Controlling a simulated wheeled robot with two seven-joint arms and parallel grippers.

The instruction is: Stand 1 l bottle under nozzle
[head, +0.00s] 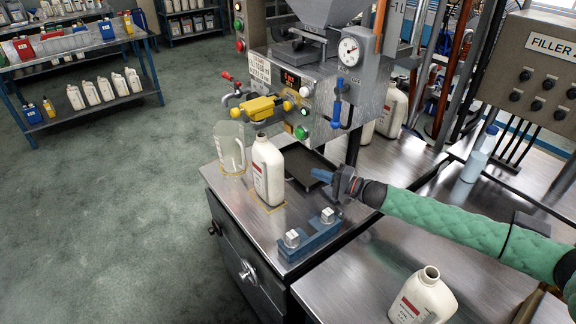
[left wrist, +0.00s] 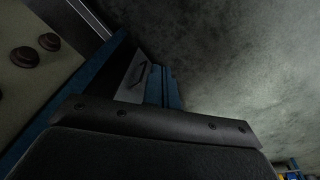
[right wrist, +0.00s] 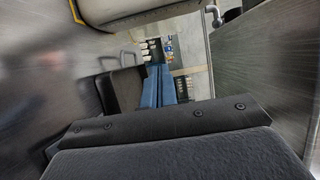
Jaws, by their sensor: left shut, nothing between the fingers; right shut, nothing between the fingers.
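A cream 1 l bottle (head: 268,172) with a red label stands upright and uncapped on a yellow-outlined spot at the front of the steel bench. Its mouth is just below the yellow valve and nozzle (head: 258,108) of the filling machine. My right gripper (head: 322,175) is to the right of the bottle, apart from it, shut and empty. Its blue fingers (right wrist: 160,86) lie together in the right wrist view, with part of a pale rounded object (right wrist: 130,10) at the top. My left gripper (left wrist: 168,88) shows only in the left wrist view, shut and empty.
A clear jug (head: 230,152) stands close left of the bottle. A blue block with two metal caps (head: 308,236) is at the bench's front edge. Another open bottle (head: 422,298) stands front right. A dark tray (head: 306,166) lies behind the right gripper.

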